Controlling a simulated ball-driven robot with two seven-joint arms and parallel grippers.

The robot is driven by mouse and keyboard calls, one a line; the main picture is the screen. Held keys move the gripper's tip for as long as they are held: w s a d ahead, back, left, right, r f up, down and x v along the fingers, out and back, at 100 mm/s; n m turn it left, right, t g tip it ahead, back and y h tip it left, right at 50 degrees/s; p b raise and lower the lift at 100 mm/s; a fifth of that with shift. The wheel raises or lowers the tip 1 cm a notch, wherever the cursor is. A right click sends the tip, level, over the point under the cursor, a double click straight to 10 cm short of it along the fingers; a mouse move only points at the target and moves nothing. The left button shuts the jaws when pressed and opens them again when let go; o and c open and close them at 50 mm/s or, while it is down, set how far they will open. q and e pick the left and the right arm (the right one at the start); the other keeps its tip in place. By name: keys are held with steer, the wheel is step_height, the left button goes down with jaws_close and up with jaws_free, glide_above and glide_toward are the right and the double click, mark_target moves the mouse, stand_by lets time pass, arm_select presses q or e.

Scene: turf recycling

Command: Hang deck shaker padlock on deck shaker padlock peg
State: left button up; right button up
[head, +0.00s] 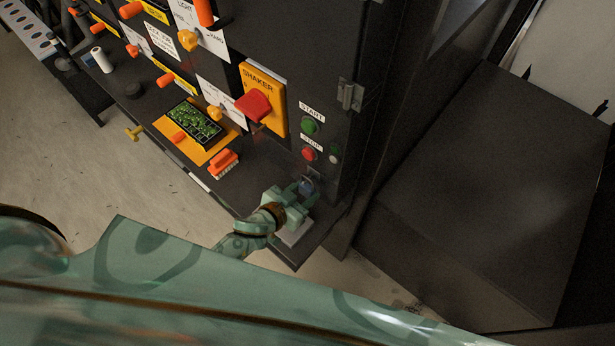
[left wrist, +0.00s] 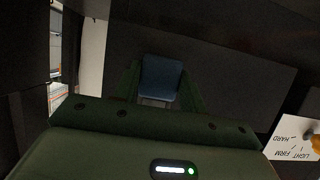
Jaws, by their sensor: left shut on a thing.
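The blue padlock (head: 307,186) is between the fingers of my left gripper (head: 300,194), close to the black panel below the green and red buttons. In the left wrist view the padlock's blue body (left wrist: 161,77) sits between the two green fingers (left wrist: 161,88), with a little grey metal showing at its lower edge. My left gripper is shut on it. I cannot make out the padlock peg. I cannot tell whether the padlock touches the panel. My right gripper is not in view.
The yellow SHAKER plate (head: 276,112) with its red handle (head: 254,106) is above the gripper. A green START button (head: 310,125) and red STOP button (head: 309,154) are nearby. An orange brush (head: 223,163) lies to the left. A large dark box (head: 470,200) stands right.

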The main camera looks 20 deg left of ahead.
arm_select(q)
steer(key=o, duration=1.1)
